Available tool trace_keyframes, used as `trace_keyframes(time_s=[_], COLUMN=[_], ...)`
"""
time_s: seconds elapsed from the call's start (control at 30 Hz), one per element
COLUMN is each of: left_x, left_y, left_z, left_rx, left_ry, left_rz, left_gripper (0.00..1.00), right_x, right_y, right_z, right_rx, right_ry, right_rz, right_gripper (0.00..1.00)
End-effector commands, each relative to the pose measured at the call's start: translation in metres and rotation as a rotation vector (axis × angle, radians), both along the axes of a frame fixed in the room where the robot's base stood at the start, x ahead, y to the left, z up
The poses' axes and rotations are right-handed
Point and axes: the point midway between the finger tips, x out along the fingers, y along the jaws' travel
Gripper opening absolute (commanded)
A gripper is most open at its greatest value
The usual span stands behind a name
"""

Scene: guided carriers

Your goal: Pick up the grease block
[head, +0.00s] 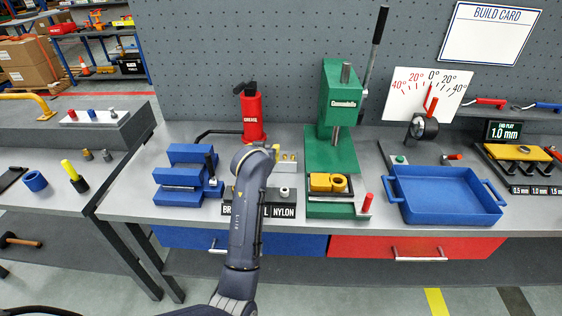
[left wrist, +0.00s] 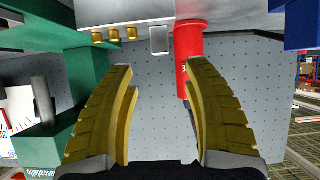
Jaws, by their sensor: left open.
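A red canister (head: 252,113) marked GREASE, with a black top, stands upright at the back of the bench. I see no other thing marked grease. In the left wrist view, which is upside down, the red canister (left wrist: 188,42) is beyond the fingers, partly hidden by the right-hand finger. My left gripper (left wrist: 158,68) is open with yellow pads, and nothing is between them. My right gripper is not in view.
A blue stepped block (head: 188,155) is left of my arm. A pin holder (head: 288,167) is close to its right, beside the green press (head: 337,155). A blue tray (head: 445,213) is farther right. A grey pegboard (head: 290,50) closes the back.

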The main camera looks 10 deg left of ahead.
Motion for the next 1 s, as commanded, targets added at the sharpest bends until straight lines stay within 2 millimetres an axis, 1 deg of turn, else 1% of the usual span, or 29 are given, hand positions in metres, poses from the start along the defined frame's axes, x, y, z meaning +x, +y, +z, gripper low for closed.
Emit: trace_keyframes(time_s=[0.07,0.37,0.7,0.83,1.0], left_x=[0.001,0.022,0.054,0.06,0.062], left_y=[0.001,0.004,0.01,0.011,0.011], left_z=[-0.002,-0.013,-0.031,-0.034,-0.036], left_rx=[0.01,0.012,0.012,0.01,0.009], left_ry=[0.007,0.007,0.007,0.007,0.006], left_rz=[0.003,0.003,0.003,0.003,0.004], left_gripper=[0.51,0.51,0.51,0.51,0.51], right_x=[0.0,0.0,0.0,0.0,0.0], right_y=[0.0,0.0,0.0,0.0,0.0], right_z=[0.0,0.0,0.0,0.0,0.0], right_rx=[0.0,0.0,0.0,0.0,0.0], right_ry=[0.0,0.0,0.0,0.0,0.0], right_rz=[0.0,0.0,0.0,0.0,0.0], right_gripper=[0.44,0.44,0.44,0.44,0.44])
